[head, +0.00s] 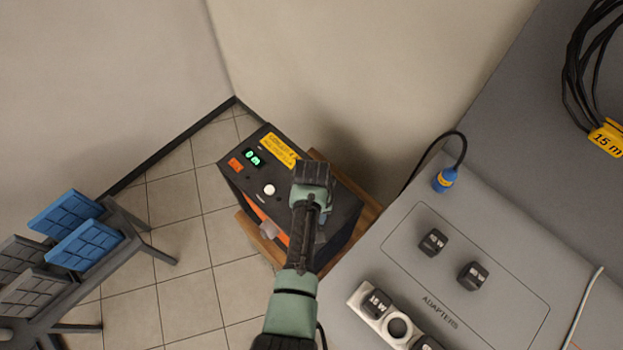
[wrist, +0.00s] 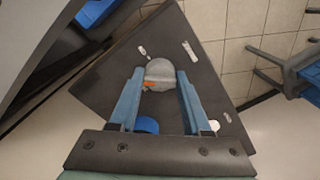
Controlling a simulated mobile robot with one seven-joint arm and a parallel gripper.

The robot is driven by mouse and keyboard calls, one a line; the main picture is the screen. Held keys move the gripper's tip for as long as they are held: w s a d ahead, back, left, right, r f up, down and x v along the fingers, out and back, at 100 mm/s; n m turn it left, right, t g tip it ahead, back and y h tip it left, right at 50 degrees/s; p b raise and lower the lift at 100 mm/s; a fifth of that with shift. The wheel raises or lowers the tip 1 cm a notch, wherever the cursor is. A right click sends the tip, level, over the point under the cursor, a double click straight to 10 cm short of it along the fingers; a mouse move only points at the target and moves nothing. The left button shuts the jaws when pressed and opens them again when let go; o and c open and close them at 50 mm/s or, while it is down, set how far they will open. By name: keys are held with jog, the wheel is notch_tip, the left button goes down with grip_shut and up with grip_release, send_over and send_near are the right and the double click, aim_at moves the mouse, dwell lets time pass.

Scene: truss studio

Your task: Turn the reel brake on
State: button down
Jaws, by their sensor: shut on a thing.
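The dark box-shaped machine (head: 258,172) stands in the corner, with a yellow label (head: 280,150), a green lit display (head: 252,157) and a white round button (head: 269,190) on top. My gripper (head: 323,212) is over the right end of its top and hides that part. In the wrist view, the blue fingers of my gripper (wrist: 159,78) are shut on a rounded grey knob (wrist: 160,70) on the dark panel. A small orange mark shows on the knob. White markings (wrist: 190,51) lie on the panel beyond it, too small to read. I cannot tell the knob's setting.
A grey table (head: 400,240) with black adapters (head: 433,242), a white socket strip (head: 370,307) and a blue plug (head: 444,180) is close on the right. A rack (head: 110,250) with blue panels (head: 85,245) stands left. Tiled floor (head: 190,250) between is clear.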

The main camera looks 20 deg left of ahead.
jog(key=m, duration=0.4)
jog(key=shift+r+m+p, duration=0.1)
jog(key=shift+m+p, duration=0.2)
jog(key=m, duration=0.4)
jog(key=shift+w+m, duration=0.1)
jog(key=shift+m, duration=0.3)
jog(key=shift+c, duration=1.8)
grip_release()
notch_tip(320, 180, up, 13)
